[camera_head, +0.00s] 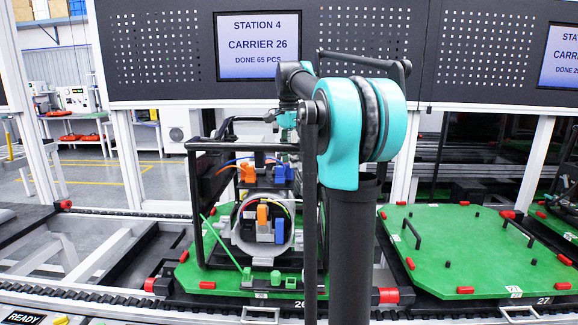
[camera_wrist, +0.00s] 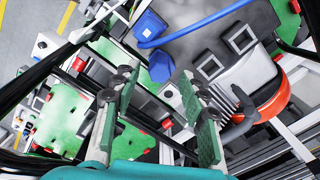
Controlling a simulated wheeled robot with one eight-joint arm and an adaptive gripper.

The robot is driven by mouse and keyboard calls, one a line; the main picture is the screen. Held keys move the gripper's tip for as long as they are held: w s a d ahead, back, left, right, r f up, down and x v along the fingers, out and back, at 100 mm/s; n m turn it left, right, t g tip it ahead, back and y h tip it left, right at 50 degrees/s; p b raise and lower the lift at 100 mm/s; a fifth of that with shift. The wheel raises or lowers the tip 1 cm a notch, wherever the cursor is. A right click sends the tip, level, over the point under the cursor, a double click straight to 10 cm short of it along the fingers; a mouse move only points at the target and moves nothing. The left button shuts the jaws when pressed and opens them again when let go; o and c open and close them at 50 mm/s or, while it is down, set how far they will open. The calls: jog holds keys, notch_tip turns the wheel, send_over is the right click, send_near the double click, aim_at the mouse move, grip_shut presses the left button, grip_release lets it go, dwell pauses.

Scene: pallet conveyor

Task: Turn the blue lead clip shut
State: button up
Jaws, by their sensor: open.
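In the head view, blue clip parts show at the top of the unit on the black-framed carrier (camera_head: 196,215), including a blue block (camera_head: 283,173) beside an orange one (camera_head: 248,172). I cannot tell for certain which is the blue lead clip. In the wrist view, a blue clip (camera_wrist: 150,25) with a blue lead (camera_wrist: 205,25) lies ahead of the fingertips, and a second blue block (camera_wrist: 161,66) is nearer. My gripper (camera_wrist: 157,78) is open, its two green-padded fingers apart with nothing held between them. In the head view my arm hides part of the carrier's right side.
Lower in the unit, an orange clip (camera_head: 262,215) and a blue one (camera_head: 280,232) stand in a round opening. The black frame bars surround the unit closely. A screen (camera_head: 258,45) hangs behind.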

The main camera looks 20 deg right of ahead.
aim_at(289, 171)
jog(key=shift+f, duration=1.35)
grip_shut()
